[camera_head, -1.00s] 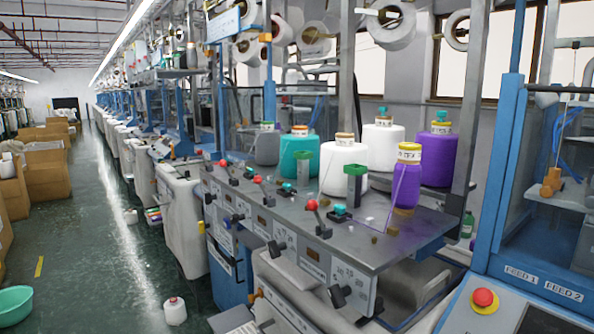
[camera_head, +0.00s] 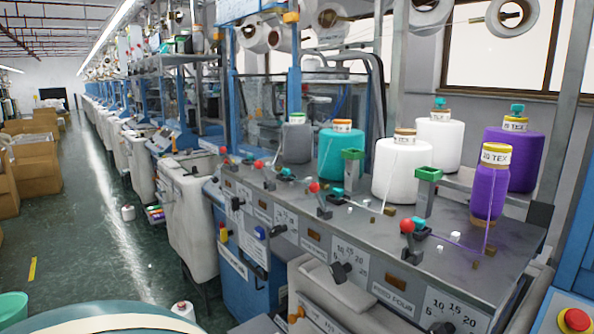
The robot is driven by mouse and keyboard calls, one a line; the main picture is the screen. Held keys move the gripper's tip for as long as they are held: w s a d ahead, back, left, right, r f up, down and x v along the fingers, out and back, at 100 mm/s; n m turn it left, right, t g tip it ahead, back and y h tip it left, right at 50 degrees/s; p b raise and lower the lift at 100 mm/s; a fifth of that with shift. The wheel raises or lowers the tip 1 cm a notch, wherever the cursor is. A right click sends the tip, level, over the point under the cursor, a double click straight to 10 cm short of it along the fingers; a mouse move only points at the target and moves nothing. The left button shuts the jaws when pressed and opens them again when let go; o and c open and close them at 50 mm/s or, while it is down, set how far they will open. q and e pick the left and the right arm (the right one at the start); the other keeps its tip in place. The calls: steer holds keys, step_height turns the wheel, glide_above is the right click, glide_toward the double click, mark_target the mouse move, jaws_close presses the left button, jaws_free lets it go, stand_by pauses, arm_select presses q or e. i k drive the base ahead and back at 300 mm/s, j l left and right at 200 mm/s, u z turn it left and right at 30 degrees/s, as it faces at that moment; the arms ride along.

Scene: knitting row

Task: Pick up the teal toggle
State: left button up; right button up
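Several small teal pieces sit on dark bases beside red-knobbed levers on the grey machine's sloping top. The nearest teal toggle (camera_head: 418,223) is beside the front red-knobbed lever (camera_head: 407,227). Another teal piece (camera_head: 336,190) is farther back, by the middle lever (camera_head: 314,188), and a third teal piece (camera_head: 287,172) is farther still. I cannot tell for certain which is the one named. Neither of my grippers is in view.
A teal cone (camera_head: 341,157), white cones (camera_head: 402,172) and purple cones (camera_head: 488,201) stand behind the levers. Green-topped posts (camera_head: 428,173) rise close to the toggles. A red button (camera_head: 577,319) is at lower right. The green floor aisle (camera_head: 90,235) is open at left.

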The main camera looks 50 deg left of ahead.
mark_target(285, 171)
steer(key=j+z, duration=0.15)
steer(key=j, duration=0.2)
steer(key=k+j+z, duration=0.1)
steer(key=j, duration=0.25)
steer(key=k+j+z, duration=0.15)
steer(key=j, duration=0.2)
steer(key=k+j, duration=0.1)
steer(key=j, duration=0.3)
steer(key=k+j+z, duration=0.1)
steer(key=j, duration=0.35)
steer(key=k+j, duration=0.15)
steer(key=j, duration=0.25)
steer(key=k+j, duration=0.15)
steer(key=j, duration=0.3)
steer(key=k+j+z, duration=0.1)
steer(key=j, duration=0.3)
